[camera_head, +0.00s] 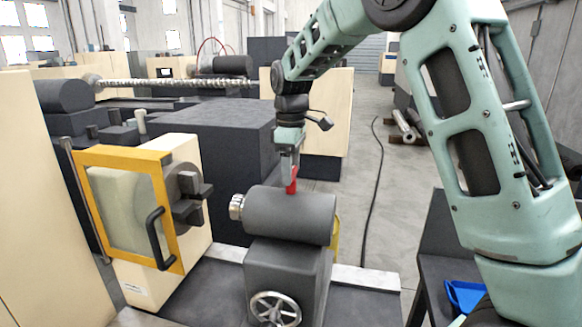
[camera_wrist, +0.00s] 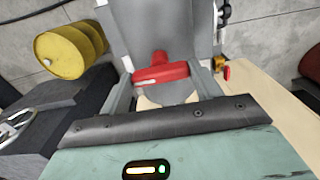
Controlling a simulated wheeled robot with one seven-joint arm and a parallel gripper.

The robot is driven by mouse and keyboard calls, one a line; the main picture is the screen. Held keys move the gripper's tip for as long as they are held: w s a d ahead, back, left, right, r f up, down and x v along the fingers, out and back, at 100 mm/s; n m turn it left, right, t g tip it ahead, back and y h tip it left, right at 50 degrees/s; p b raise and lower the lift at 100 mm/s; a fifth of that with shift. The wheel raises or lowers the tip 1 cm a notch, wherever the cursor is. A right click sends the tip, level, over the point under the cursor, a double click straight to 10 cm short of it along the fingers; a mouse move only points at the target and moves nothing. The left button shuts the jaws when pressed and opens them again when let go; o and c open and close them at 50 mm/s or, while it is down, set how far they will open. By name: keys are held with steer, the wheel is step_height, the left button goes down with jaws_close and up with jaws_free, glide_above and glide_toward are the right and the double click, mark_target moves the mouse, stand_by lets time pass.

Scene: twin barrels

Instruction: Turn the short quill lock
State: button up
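A red T-shaped lever, which looks like a quill lock (camera_head: 291,186), stands on top of the grey horizontal barrel (camera_head: 300,215). My gripper (camera_head: 289,174) reaches down to the lever from above. In the wrist view, the red lever (camera_wrist: 162,74) lies between the two fingers of my gripper (camera_wrist: 162,72), one at each end of its bar. The fingers are apart and very close to the bar; I cannot tell whether they press on it. The grey barrel (camera_wrist: 165,25) is behind the lever. I see no label marking it as the short lock.
A small red piece (camera_wrist: 227,72) shows beside a brass knob (camera_wrist: 219,63) at right. A yellow drum (camera_wrist: 68,50) is at upper left. A handwheel (camera_head: 275,308) is below the barrel. A yellow-framed door (camera_head: 128,205) and grey chuck (camera_head: 188,195) stand to the left.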

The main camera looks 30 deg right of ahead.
steer(key=shift+m, duration=0.4)
steer(key=m, duration=0.4)
steer(key=shift+r, duration=0.1)
steer(key=m, duration=0.4)
steer(key=shift+m+p, duration=0.3)
steer(key=shift+p, duration=0.1)
steer(key=m, duration=0.4)
steer(key=m+p, duration=0.1)
steer(key=m, duration=0.3)
steer(key=shift+m, duration=0.4)
steer(key=o, duration=1)
